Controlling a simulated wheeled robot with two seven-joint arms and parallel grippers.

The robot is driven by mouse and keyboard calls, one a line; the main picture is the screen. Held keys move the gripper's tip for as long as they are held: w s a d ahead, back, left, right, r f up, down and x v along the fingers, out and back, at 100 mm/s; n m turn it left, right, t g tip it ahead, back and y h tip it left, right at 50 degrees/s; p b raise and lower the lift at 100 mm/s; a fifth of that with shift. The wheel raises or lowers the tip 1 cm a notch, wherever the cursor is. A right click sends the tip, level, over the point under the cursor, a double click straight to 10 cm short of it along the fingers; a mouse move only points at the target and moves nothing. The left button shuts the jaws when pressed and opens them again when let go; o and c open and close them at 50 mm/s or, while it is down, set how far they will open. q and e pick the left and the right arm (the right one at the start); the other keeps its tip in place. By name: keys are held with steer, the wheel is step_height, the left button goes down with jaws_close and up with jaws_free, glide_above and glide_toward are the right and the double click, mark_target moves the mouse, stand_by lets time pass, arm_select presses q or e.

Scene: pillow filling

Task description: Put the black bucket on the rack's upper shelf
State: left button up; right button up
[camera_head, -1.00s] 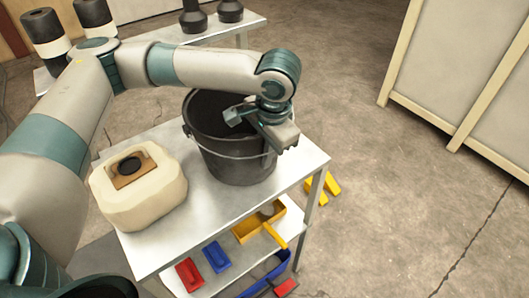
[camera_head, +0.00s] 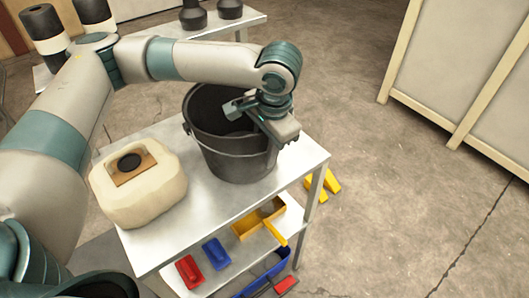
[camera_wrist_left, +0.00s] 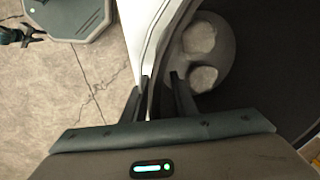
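The black bucket (camera_head: 240,160) stands upright on the rack's upper shelf (camera_head: 160,253), near its far right corner. Its thin wire handle hangs against the near side. My left gripper (camera_head: 268,122) is at the right part of the bucket's rim, reaching down from above. In the left wrist view the bucket's rim (camera_wrist_left: 157,60) passes between the two close-set fingers (camera_wrist_left: 160,90), which appear shut on it. Pale round shapes (camera_wrist_left: 200,38) show beside the rim; I cannot tell what they are. My right gripper is out of view.
A cream block with a dark round opening (camera_head: 138,195) sits left of the bucket. The lower shelf holds a yellow tray (camera_head: 258,218), red (camera_head: 190,270) and blue (camera_head: 216,254) pieces and a blue bin (camera_head: 265,272). Yellow pieces (camera_head: 325,186) lie on the floor; cabinets stand right.

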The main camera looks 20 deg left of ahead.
arm_select(q)
steer(key=r, duration=0.3)
steer(key=d+r+b, duration=0.1)
steer(key=r, duration=0.6)
steer(key=shift+s+d+b, duration=0.25)
steer(key=shift+s+b, duration=0.1)
steer(key=shift+s, duration=0.05)
steer(key=shift+s+r, duration=0.1)
steer(key=shift+r, duration=0.5)
steer(key=shift+r, duration=0.1)
